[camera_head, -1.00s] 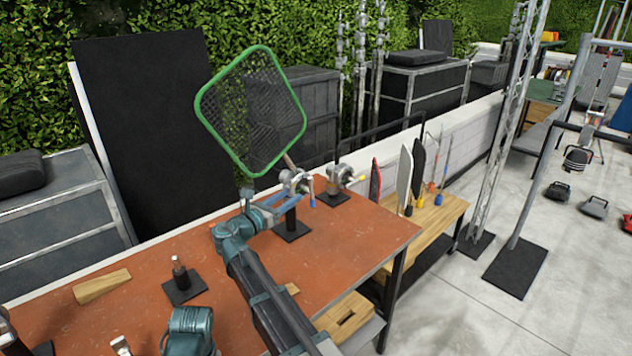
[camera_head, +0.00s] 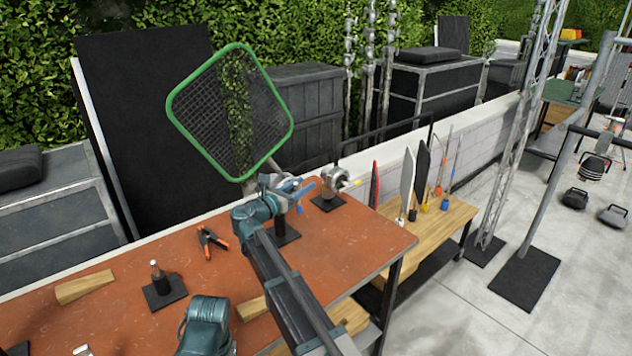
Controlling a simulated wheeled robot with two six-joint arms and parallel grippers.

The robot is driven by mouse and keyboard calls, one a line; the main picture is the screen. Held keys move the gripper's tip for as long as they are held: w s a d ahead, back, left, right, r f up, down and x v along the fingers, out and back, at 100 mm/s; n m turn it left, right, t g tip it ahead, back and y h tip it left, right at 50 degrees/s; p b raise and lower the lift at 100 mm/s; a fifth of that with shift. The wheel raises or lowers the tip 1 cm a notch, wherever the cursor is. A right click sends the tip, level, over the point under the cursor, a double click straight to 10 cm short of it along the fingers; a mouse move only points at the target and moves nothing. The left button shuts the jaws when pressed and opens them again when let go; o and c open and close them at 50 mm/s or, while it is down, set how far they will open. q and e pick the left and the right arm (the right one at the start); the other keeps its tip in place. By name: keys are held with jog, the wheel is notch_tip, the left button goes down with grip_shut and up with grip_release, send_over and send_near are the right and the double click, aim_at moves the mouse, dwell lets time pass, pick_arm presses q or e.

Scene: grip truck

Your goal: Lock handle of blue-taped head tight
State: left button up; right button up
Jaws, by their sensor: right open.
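A grip head (camera_head: 276,181) stands on a black-based stand on the orange-brown table and carries a green-rimmed mesh frame (camera_head: 238,125), which is tilted. My right gripper (camera_head: 299,189) is open at this head, its light blue fingers in front of it. The fingers and wrist hide most of the head, its handle and any blue tape; I cannot tell whether they touch. A second grip head (camera_head: 335,176) stands just to the right, with a yellow-tipped handle (camera_head: 352,184). My left gripper cannot be made out.
An orange-handled clamp (camera_head: 212,242), a wooden wedge (camera_head: 84,287) and a short post on a black base (camera_head: 164,287) are on the table (camera_head: 120,275). A wooden bench (camera_head: 455,215) with upright flags stands to the right.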

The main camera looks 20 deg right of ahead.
pick_arm(q)
jog(key=shift+d, duration=0.3)
pick_arm(e)
jog(key=shift+w+d, duration=0.2)
jog(key=shift+d, duration=0.1)
grip_shut()
